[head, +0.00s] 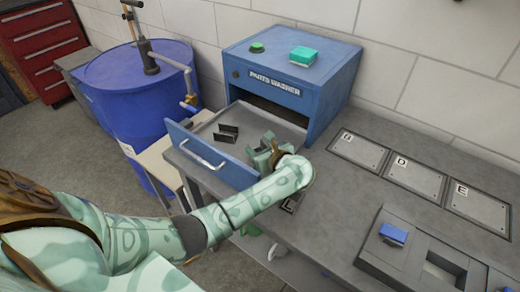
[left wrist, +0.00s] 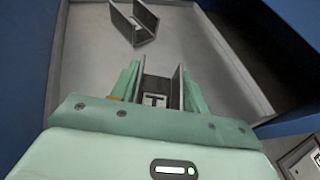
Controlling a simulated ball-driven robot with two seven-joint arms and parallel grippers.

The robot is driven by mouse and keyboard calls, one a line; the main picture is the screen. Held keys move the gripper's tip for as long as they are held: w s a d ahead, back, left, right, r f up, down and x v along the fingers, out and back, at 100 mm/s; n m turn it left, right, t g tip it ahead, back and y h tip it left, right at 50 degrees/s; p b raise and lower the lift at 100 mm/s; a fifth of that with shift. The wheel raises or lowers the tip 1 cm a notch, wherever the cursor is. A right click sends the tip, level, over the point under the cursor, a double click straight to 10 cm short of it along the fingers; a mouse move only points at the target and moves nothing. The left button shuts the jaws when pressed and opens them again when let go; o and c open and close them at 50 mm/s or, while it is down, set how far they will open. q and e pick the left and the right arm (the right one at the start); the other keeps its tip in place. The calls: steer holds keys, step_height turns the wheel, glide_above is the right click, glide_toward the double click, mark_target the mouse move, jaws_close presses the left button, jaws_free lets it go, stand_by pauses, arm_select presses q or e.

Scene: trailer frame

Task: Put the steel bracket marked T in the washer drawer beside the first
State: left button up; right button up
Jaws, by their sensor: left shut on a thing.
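The washer drawer (head: 211,156) is pulled open from the blue parts washer. A first grey U-shaped bracket (head: 228,132) lies on its floor toward the left; it also shows at the top of the left wrist view (left wrist: 136,22). My left gripper (head: 262,153) is over the drawer, to the right of that bracket. It is shut on the steel bracket marked T (left wrist: 158,85), a U-shaped channel with a T label between its walls. The two brackets are apart. Whether the held one touches the drawer floor I cannot tell. My right gripper is not in view.
The parts washer (head: 318,85) stands behind the drawer, with a teal block (head: 303,54) on top. Lettered plates (head: 413,175) and a grey fixture with a blue piece (head: 393,234) are on the bench at right. A blue drum (head: 143,110) stands at left.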

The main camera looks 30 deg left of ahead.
arm_select(q)
steer(key=shift+f, duration=0.1)
steer(key=o, duration=1.2)
steer(key=shift+r, duration=0.2)
steer(key=shift+s+d+r, duration=0.1)
steer(key=shift+d+r, duration=0.05)
steer(key=shift+d, duration=0.15)
steer(key=p+v, duration=0.1)
steer(key=v, duration=1)
steer(key=shift+s+d+p, duration=0.1)
steer(key=shift+s+p, duration=0.05)
steer(key=shift+p, duration=0.25)
